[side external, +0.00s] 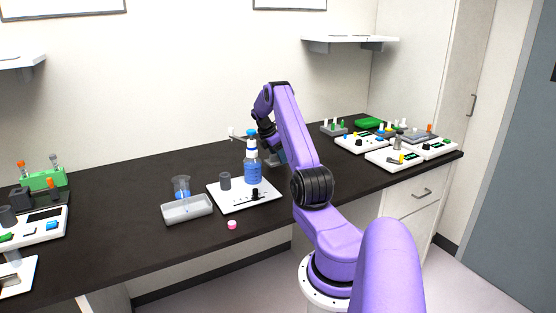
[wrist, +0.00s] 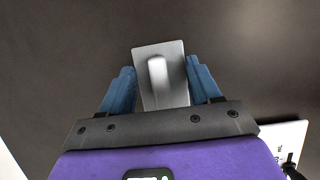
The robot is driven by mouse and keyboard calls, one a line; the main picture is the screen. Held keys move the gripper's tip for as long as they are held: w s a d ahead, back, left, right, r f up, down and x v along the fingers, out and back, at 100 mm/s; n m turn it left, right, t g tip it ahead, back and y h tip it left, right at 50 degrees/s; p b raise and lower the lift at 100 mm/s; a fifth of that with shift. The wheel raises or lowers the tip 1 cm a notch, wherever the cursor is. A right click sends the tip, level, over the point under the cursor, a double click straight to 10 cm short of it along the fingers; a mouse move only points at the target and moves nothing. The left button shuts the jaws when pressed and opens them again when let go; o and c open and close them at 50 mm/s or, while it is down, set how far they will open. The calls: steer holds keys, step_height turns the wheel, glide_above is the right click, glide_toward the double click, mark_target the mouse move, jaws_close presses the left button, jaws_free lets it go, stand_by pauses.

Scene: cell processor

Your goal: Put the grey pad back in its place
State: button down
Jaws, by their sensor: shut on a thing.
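In the wrist view, the grey pad (wrist: 172,96) is a light grey rectangular plate with a raised rounded bar on it. It sits between the two blue fingers of my gripper (wrist: 160,85), which is shut on it. The dark counter lies beyond the pad; its height above the counter is hard to tell. In the side view, my gripper (side external: 277,158) is low behind the white device, partly hidden by my arm, and the pad cannot be made out clearly.
A white device (side external: 232,203) carries a blue-liquid bottle (side external: 252,172) and a dark cylinder (side external: 224,181). A grey tray (side external: 187,211), a beaker (side external: 181,186) and a pink cap (side external: 232,225) are nearby. More instruments (side external: 395,159) stand at the right.

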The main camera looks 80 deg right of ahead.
mark_target(268, 162)
steer(key=shift+f, duration=0.95)
steer(key=shift+f, duration=0.15)
steer(key=shift+c, duration=1.1)
jaws_free()
steer(key=v, duration=1.2)
